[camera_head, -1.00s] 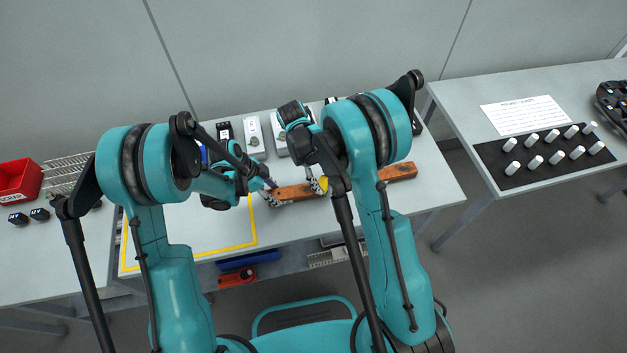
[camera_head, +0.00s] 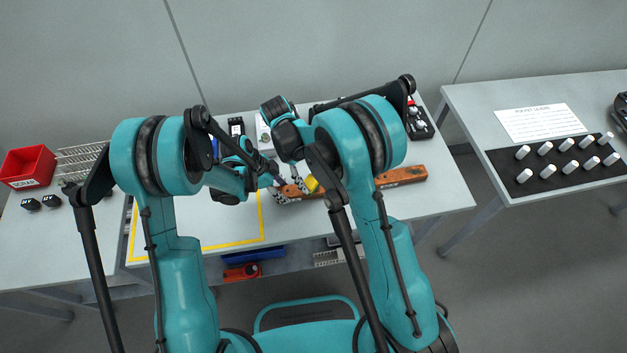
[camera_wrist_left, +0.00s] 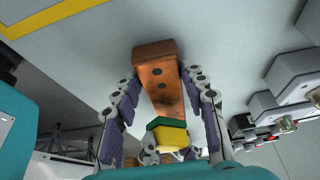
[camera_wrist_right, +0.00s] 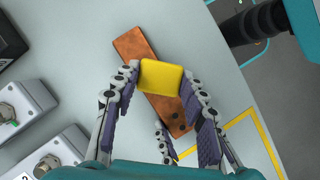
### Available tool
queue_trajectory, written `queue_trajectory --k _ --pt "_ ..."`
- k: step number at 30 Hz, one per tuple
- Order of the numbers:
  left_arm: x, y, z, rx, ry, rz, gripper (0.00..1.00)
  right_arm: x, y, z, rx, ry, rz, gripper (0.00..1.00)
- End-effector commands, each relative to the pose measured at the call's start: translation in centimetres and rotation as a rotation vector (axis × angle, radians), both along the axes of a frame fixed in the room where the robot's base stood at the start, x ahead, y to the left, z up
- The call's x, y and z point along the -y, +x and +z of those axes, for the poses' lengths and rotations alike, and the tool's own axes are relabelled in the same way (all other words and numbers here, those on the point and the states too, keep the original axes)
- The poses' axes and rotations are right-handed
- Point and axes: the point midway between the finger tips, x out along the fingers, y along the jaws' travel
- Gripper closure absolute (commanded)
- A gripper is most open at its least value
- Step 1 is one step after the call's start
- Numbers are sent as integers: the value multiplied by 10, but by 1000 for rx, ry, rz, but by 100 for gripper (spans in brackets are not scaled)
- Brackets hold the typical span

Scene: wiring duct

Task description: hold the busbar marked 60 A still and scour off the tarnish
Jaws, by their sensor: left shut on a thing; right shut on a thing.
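The copper busbar (camera_head: 400,176) lies on the middle table, with dark tarnish patches on its face. Its marking cannot be read. My left gripper (camera_head: 277,190) is shut on the busbar's left end; the left wrist view shows its fingers on either side of the bar (camera_wrist_left: 158,78). My right gripper (camera_head: 306,185) is shut on a yellow scouring pad with a green face (camera_head: 312,184). In the right wrist view the pad (camera_wrist_right: 161,77) sits over the busbar (camera_wrist_right: 135,47). The green face (camera_wrist_left: 166,123) is turned toward the bar in the left wrist view.
A yellow taped outline (camera_head: 215,246) marks the table's left part. Grey boxes with connectors (camera_wrist_left: 292,76) stand behind the bar. A red bin (camera_head: 27,166) is at far left. White cylinders on a black mat (camera_head: 560,163) are on the right table.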

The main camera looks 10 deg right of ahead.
Motion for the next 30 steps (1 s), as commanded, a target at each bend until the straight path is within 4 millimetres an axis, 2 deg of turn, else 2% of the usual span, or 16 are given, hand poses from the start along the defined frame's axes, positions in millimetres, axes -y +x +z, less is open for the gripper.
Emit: queue_trajectory --k 18,30 --pt "-1 1 -1 2 2 1 95 1 -1 57 -1 -1 0 90" --pt "-1 1 -1 2 2 1 95 1 -1 64 -1 -1 0 90"
